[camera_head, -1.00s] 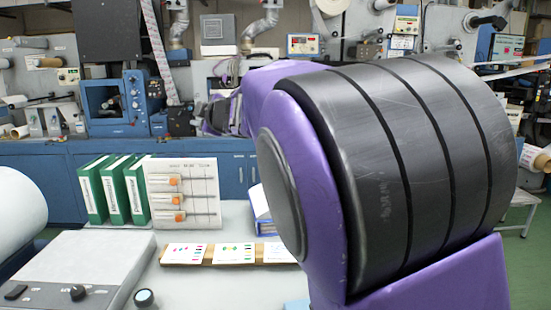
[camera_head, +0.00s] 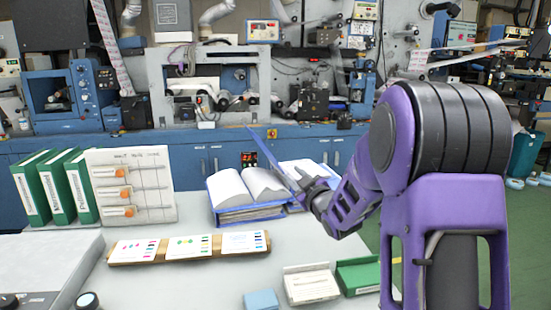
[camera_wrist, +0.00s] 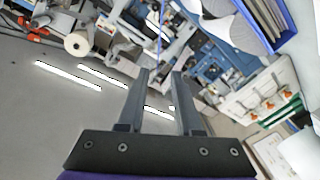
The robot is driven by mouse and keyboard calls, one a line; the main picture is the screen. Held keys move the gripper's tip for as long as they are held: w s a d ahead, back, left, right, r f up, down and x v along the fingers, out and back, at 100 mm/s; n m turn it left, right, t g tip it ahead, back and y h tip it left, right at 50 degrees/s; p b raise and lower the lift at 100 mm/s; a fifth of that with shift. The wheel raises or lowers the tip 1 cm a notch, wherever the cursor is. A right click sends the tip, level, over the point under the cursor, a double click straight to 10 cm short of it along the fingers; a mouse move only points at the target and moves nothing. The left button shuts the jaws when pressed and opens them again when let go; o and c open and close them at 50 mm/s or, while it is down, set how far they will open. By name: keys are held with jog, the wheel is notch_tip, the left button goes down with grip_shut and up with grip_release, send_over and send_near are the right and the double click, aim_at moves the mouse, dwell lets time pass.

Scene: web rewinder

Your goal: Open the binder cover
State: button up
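The blue binder (camera_head: 252,213) lies on the grey table with white pages fanned up. Its thin blue cover (camera_head: 273,155) stands raised and tilted, seen nearly edge-on. My gripper (camera_head: 314,180) is at the right of the cover, close to it; contact is unclear. In the wrist view my gripper (camera_wrist: 161,73) has its two fingers apart with nothing visibly clamped. The cover shows there as a thin blue line (camera_wrist: 161,30) ahead of the gap between the fingertips. The binder's blue edge and pages (camera_wrist: 262,22) show at the upper right.
Green binders (camera_head: 76,186) and a white board with orange tags (camera_head: 130,188) stand at the left. A wooden strip with printed cards (camera_head: 188,248) lies in front. A green box (camera_head: 357,277), white card (camera_head: 311,284) and blue block (camera_head: 261,300) lie near the front edge.

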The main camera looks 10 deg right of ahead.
jog(key=x, duration=1.7)
jog(key=shift+w+d, duration=0.15)
jog(key=shift+w, duration=0.05)
grip_shut()
dwell(0.9)
